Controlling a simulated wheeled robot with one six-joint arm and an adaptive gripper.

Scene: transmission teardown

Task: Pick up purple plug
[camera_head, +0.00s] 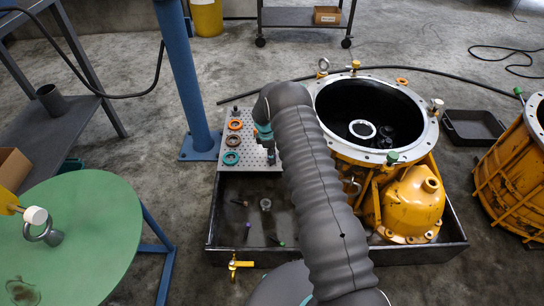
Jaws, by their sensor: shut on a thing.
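My gripper (268,149) is a small dark shape under the teal-capped wrist, over the right side of a perforated grey board (247,120). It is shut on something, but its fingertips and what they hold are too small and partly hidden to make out. I cannot clearly identify the purple plug. A small piece with a bluish or purple tip (248,226) lies in the dark tray (224,183). A reddish small piece (241,203) and a green-tipped piece (279,242) lie there too. My arm covers the middle of the tray.
Orange, brown and teal rings (232,141) lie on the board. A yellow open housing (338,141) stands right of my arm, with another housing (506,187) at far right. A blue post (192,78) and green round table (100,225) stand left. The floor behind is mostly clear.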

